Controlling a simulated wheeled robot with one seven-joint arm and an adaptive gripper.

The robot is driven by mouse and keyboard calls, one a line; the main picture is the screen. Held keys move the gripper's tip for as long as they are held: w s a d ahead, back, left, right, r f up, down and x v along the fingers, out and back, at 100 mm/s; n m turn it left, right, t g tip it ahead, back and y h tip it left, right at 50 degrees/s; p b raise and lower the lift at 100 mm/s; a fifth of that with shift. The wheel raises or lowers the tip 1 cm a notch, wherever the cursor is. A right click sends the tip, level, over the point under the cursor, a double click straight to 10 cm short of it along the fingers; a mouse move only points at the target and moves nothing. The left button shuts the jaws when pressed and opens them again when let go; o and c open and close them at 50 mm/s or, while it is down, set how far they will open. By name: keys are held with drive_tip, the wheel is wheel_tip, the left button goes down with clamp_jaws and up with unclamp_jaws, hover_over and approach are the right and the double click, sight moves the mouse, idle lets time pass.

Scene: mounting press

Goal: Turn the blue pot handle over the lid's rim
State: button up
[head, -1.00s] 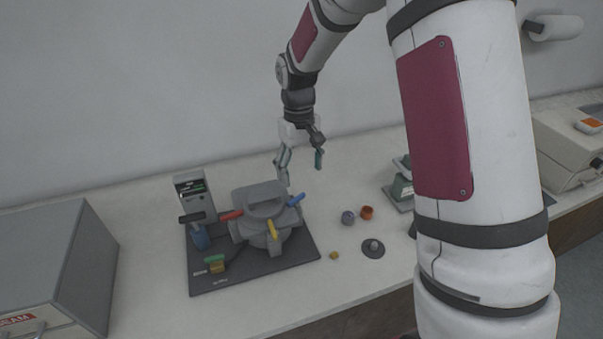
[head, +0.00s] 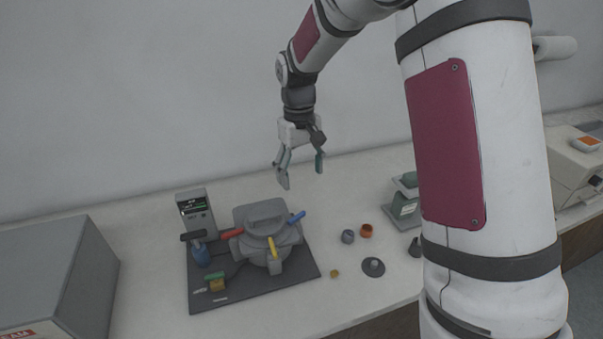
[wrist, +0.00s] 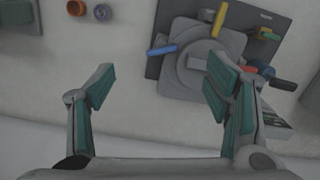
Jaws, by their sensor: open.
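The mounting press (head: 265,228) is a grey pot with a flat grey lid, on a dark base plate. The blue pot handle (head: 297,217) sticks out from the pot's right side, pointing outward to the upper right. It also shows in the wrist view (wrist: 162,50), lying between the two fingers in the picture. A yellow handle (head: 272,246) is at the front and a red handle (head: 232,234) at the left. My gripper (head: 301,175) is open and empty, above and behind the press, apart from the blue handle. In the wrist view my gripper (wrist: 160,95) has its fingers wide apart.
A control box (head: 196,213) with a lit display stands left of the pot on the plate. Right of the plate lie a grey cup (head: 348,237), an orange cup (head: 366,231), a dark disc (head: 373,267) and a small yellow piece (head: 334,274). A large grey cabinet (head: 60,265) stands at left.

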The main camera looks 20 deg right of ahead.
idle(0.3)
wheel_tip(320, 180, up, 12)
drive_tip(key=shift+w, duration=0.4)
drive_tip(key=shift+a, duration=0.1)
